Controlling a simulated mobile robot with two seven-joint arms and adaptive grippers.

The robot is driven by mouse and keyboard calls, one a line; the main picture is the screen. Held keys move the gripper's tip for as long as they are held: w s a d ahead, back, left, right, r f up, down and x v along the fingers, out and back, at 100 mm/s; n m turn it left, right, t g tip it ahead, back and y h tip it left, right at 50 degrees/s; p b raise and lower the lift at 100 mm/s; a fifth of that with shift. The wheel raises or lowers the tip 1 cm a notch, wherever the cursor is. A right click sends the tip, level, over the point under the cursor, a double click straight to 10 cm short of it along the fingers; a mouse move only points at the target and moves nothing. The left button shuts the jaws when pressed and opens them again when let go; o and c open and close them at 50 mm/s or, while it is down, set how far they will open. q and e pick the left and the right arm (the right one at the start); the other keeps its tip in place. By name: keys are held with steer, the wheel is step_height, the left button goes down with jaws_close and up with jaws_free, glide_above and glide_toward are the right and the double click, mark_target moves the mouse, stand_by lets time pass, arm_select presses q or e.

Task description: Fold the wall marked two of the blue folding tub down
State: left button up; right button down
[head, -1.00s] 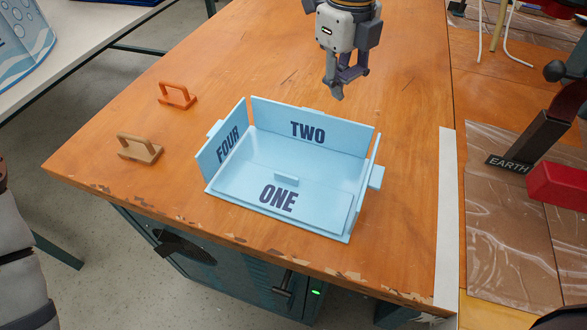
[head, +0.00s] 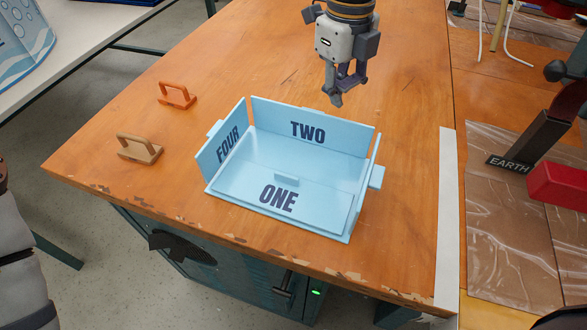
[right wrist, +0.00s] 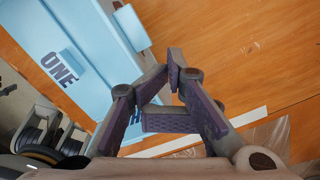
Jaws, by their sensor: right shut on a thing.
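The blue folding tub stands on the wooden table. Its wall two (head: 308,132) is upright at the far side. Wall four (head: 228,146) is upright at the left, and the right wall (head: 368,168) also stands. Wall one (head: 277,198) lies folded inward and flat; it also shows in the right wrist view (right wrist: 60,69). My right gripper (head: 336,101) points down beyond wall two, close to its top edge in the picture; contact cannot be told. In the right wrist view its fingertips (right wrist: 173,75) come together, with no object visible between them. My left gripper is out of view.
An orange handled piece (head: 177,95) and a tan handled piece (head: 140,149) stand left of the tub. A white strip (head: 447,215) runs along the right table edge. A red block (head: 558,184) is farther right. The table behind the tub is clear.

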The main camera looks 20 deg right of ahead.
mark_target(319, 169)
steer(key=shift+f, duration=1.8)
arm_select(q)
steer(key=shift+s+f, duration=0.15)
arm_select(e)
steer(key=shift+s+a+r+p, duration=0.3)
steer(key=shift+s+a, duration=0.2)
steer(key=shift+s, duration=0.1)
steer(key=shift+s+a+f+p, duration=0.15)
steer(key=shift+s+a+p, duration=0.5)
steer(key=shift+s+a, duration=0.65)
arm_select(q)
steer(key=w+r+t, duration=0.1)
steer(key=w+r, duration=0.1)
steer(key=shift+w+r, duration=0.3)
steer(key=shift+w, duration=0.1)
arm_select(e)
steer(key=shift+s+f, duration=0.15)
steer(key=shift+s, duration=0.05)
steer(key=shift+s+a+f, duration=0.3)
steer(key=shift+s+f, duration=0.1)
steer(key=shift+f, duration=0.25)
steer(key=shift+s+a+f, duration=0.3)
steer(key=shift+s+f, duration=0.1)
steer(key=shift+f, duration=0.2)
